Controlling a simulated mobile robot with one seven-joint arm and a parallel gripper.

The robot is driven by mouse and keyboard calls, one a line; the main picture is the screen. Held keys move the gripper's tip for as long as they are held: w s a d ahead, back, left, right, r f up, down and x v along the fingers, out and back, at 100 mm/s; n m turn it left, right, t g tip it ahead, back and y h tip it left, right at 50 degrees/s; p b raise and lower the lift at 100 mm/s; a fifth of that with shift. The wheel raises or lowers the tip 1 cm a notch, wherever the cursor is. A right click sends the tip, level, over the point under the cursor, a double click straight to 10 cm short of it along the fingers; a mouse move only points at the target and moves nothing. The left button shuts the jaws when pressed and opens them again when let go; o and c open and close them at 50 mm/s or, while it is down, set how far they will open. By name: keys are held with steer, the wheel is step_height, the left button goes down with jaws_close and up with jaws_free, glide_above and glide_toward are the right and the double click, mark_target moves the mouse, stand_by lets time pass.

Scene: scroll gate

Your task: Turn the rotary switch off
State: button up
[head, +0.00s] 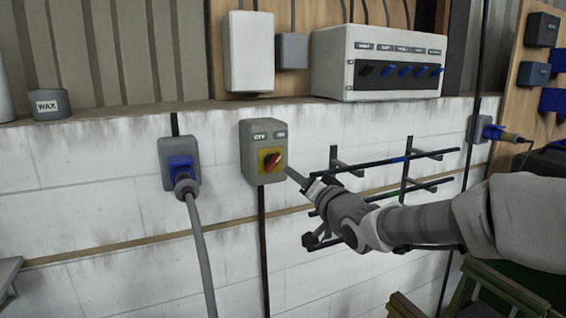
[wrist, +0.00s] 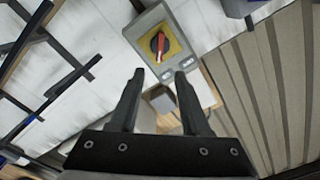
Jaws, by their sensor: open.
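The rotary switch (head: 270,160) is a red knob on a yellow plate, on a grey box (head: 262,138) fixed to the white block wall. In the head view the knob sits tilted. The knob also shows in the wrist view (wrist: 159,44), upper middle, ahead of my fingers and slightly tilted there. My gripper (head: 290,172) is just right of the switch box in the head view, pointing at it. In the wrist view my gripper (wrist: 160,78) has its two fingers spread apart with nothing between them. The fingers appear apart from the knob.
A blue socket with a plug and grey cable (head: 181,166) is left of the switch box. A black wall rack (head: 385,160) is behind and around my arm. A panel with blue switches (head: 400,68) stands on the ledge above. A WAX tin (head: 50,112) is far left.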

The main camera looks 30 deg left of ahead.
mark_target(277, 162)
steer(key=p+x, duration=0.2)
steer(key=x, duration=0.9)
steer(key=shift+w+a+f+p, duration=0.1)
steer(key=shift+w+a+p, duration=0.1)
steer(key=shift+a+p, duration=0.15)
jaws_close()
